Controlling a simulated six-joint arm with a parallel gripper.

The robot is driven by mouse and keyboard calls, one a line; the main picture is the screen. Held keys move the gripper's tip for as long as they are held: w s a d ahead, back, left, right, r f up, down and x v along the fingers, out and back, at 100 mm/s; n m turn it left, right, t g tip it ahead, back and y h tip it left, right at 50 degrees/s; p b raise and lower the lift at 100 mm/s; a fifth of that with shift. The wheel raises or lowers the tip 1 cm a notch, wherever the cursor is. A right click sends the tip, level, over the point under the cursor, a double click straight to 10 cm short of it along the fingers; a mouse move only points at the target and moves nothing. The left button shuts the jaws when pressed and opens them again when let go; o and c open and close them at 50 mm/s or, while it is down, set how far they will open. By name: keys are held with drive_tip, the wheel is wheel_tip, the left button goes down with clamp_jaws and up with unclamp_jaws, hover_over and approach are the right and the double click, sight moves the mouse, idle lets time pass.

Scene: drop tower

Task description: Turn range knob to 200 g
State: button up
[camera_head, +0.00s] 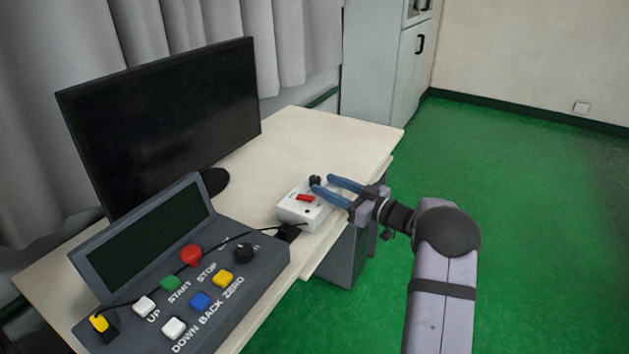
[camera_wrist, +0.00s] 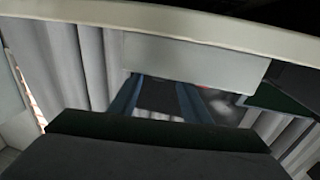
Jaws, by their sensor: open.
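A small white box (camera_head: 297,212) sits on the desk, with a red switch (camera_head: 306,198) and a black knob (camera_head: 315,181) on its top. Its labels are too small to read, so no range setting can be told. My gripper (camera_head: 322,184) has its blue fingers open at the box's far right, with the tips close around or beside the knob. I cannot tell whether they touch it. In the wrist view the fingers are apart, with a pale box face above them; the knob cannot be made out there.
A grey console (camera_head: 225,300) with coloured buttons and another black knob (camera_head: 244,252) stands at the front left. A black monitor (camera_head: 165,120) stands behind it. A black cable runs across the console to a plug beside the white box. The desk (camera_head: 335,135) is clear behind the box.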

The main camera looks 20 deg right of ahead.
sight(314, 177)
drive_tip(key=shift+x, duration=2.7)
drive_tip(key=c, duration=1)
